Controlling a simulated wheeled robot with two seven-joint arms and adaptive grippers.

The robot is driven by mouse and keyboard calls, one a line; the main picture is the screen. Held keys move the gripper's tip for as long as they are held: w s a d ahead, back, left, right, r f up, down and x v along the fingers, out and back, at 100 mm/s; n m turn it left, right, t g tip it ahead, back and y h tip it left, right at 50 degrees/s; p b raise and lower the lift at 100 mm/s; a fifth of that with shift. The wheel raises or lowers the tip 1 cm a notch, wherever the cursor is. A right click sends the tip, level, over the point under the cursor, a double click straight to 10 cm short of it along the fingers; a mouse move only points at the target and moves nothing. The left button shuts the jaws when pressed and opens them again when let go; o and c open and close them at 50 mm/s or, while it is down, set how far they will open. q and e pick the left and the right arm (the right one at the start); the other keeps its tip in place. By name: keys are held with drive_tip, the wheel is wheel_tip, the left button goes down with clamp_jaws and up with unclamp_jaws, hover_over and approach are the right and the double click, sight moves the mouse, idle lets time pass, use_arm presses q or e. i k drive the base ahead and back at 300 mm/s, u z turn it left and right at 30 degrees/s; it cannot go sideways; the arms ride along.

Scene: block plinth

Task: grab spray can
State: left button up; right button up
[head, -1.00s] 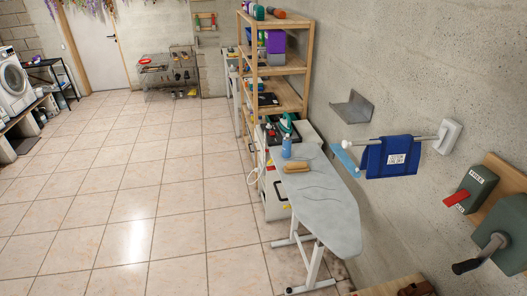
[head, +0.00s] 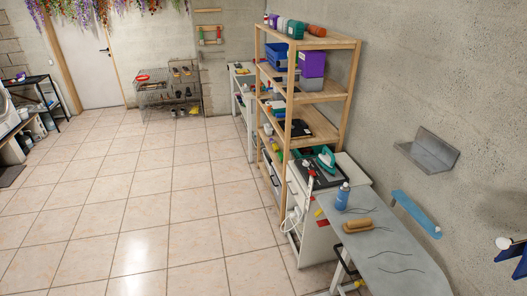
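A small blue can with a light top, which looks like the spray can (head: 342,196), stands upright near the far end of a grey ironing board (head: 400,268). A brush with a tan body (head: 344,225) lies on the board just in front of it. Whether other spray cans stand on the shelves is too small to tell. Neither of my grippers shows in the head view.
A wooden shelf unit (head: 351,95) with boxes and bottles stands behind the board along the right wall. A white cabinet (head: 352,172) carries a green iron (head: 325,157). A wire rack (head: 170,93) stands at the back. The tiled floor (head: 150,200) at left is clear.

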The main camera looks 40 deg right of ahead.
sight(341, 199)
drive_tip(key=z, duration=0.2)
drive_tip(key=i, duration=1.8)
drive_tip(key=z, duration=1.4)
drive_tip(key=i, duration=0.95)
drive_tip(key=z, duration=1.1)
